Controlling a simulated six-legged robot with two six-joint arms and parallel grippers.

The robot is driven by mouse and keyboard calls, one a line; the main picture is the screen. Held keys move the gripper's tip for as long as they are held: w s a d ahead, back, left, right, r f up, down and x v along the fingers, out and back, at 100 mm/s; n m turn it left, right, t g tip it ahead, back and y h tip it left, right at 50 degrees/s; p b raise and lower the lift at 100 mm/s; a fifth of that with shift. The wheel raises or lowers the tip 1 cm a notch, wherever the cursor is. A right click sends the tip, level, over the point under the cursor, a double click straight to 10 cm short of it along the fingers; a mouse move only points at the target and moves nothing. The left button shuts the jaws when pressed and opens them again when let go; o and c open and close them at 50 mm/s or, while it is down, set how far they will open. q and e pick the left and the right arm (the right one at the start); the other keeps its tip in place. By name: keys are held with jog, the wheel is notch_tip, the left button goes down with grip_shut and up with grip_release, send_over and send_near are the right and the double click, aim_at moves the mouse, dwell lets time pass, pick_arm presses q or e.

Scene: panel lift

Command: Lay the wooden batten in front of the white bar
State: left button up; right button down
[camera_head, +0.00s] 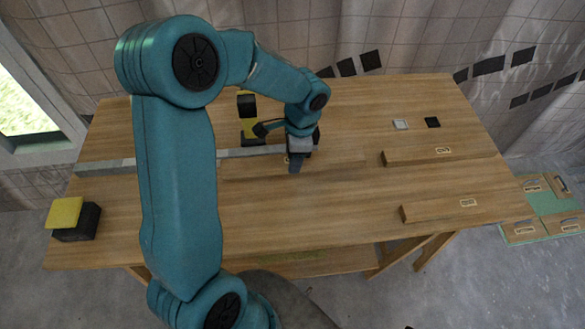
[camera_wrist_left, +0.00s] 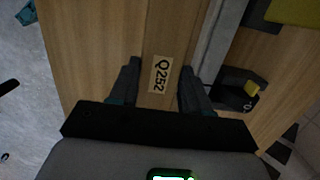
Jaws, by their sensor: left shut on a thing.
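The wooden batten (camera_wrist_left: 161,45), with a label reading Q252, lies between the fingers of my left gripper (camera_wrist_left: 160,72) in the wrist view. My left gripper (camera_head: 296,160) is shut on it over the middle of the table. In the head view the batten blends with the tabletop and is partly hidden by the gripper. The white bar (camera_head: 107,167) runs across the table from the left, partly behind my arm. It also shows in the wrist view (camera_wrist_left: 220,45), right beside the batten and roughly parallel. Whether the batten touches the table is unclear. My right gripper is out of view.
Two other labelled battens (camera_head: 425,156) (camera_head: 440,210) lie at the right of the wooden table (camera_head: 340,215). A black block with a yellow top (camera_head: 70,217) stands at the left; another black-and-yellow item (camera_head: 247,106) is behind the bar. Small white and black squares (camera_head: 400,124) (camera_head: 432,122) lie behind right.

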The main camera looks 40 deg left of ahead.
pick_arm(q)
notch_tip(320, 180, down, 6)
jog(key=shift+r, duration=0.2)
jog(key=shift+f+b, duration=0.2)
jog(key=shift+b, duration=0.15)
jog(key=o, duration=1.2)
jog(key=shift+r, duration=0.1)
